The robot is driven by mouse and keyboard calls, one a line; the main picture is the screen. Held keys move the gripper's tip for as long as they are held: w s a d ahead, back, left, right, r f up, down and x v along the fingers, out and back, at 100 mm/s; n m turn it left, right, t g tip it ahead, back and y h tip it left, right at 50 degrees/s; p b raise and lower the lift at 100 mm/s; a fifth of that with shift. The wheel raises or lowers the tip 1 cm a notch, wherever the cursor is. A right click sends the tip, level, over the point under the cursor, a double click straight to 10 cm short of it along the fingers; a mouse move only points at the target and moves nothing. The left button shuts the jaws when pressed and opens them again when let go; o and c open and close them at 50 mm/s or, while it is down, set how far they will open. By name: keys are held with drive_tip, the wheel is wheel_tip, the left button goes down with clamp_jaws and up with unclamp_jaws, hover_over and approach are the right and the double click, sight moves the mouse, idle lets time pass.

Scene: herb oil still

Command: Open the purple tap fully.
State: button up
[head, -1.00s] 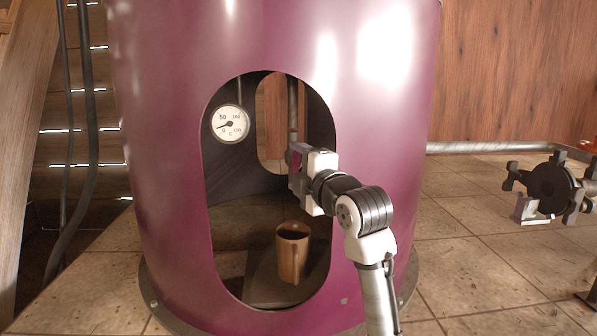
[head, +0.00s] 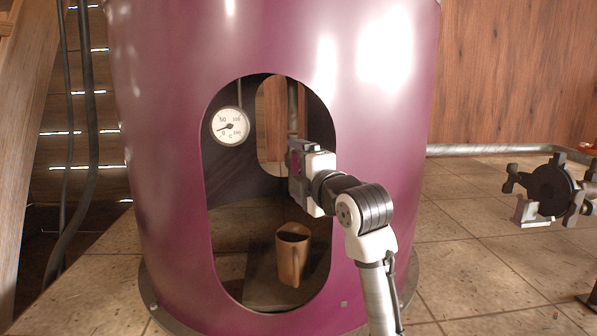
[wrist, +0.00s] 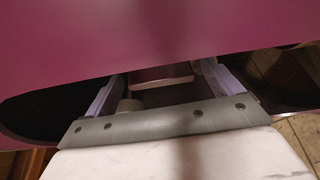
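My gripper (head: 296,166) reaches into the oval opening of the large purple drum, near its right edge, above a brown cup. In the wrist view my gripper (wrist: 160,82) shows two lilac fingers standing well apart. A dark purple-red piece with a pale lower edge (wrist: 162,76) shows between them, with gaps at its sides. It may be the purple tap, but I cannot tell for sure. In the head view my gripper and wrist hide what is at the fingertips, and no tap can be made out clearly.
The purple drum wall (head: 170,150) surrounds the opening, its rim close to my wrist. Inside are a round dial gauge (head: 230,125), a vertical pipe (head: 292,108) and the brown cup (head: 292,255). A black hand wheel (head: 552,190) stands at the right. Tiled floor between is clear.

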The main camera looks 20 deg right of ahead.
drive_tip(key=s+d, duration=0.1)
drive_tip(key=s, duration=1.2)
drive_tip(key=shift+s+d+r+b, duration=0.15)
drive_tip(key=shift+s+d+b, duration=0.1)
drive_tip(key=shift+s+b, duration=0.15)
